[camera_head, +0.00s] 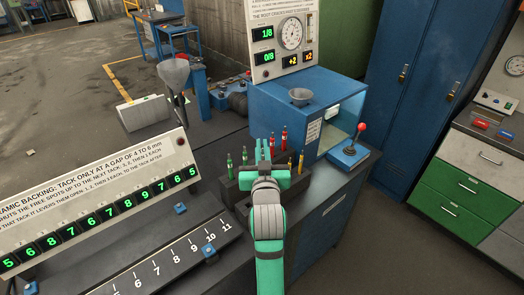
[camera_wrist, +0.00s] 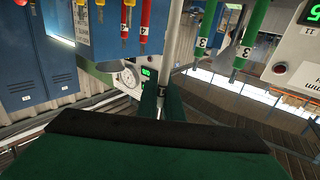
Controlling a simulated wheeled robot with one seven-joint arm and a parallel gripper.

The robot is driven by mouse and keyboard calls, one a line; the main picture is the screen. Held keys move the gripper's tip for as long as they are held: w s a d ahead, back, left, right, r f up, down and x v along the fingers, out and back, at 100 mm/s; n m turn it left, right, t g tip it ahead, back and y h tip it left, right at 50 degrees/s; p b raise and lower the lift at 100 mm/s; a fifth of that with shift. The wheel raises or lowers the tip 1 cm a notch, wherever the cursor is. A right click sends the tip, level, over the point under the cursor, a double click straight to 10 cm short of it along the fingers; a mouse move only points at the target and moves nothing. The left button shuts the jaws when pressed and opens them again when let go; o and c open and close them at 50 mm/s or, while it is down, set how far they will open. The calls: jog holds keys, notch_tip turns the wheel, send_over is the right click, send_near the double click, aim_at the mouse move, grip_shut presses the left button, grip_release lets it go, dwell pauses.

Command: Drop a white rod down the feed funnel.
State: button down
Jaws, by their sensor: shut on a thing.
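In the wrist view my gripper (camera_wrist: 163,95) is shut on a pale white-grey rod (camera_wrist: 174,45), which runs up between the fingers. In the head view my gripper (camera_head: 264,147) is over the dark rod rack (camera_head: 238,190), and the held rod cannot be made out there. A small grey funnel (camera_head: 301,97) sits on top of the blue cabinet, behind and right of my gripper. A larger grey funnel (camera_head: 174,72) stands at the left back. I cannot tell which is the feed funnel.
Green rods (camera_head: 244,156), red rods (camera_head: 284,138) and yellow rods (camera_head: 300,163) stand around my gripper. The blue cabinet (camera_head: 275,100) has a gauge panel (camera_head: 284,40) behind it and a red-knobbed lever (camera_head: 357,140) at right. A numbered display board (camera_head: 100,195) stands at left.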

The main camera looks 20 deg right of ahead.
jog(key=shift+r, duration=0.15)
jog(key=shift+r, duration=2.25)
jog(key=shift+a, duration=0.1)
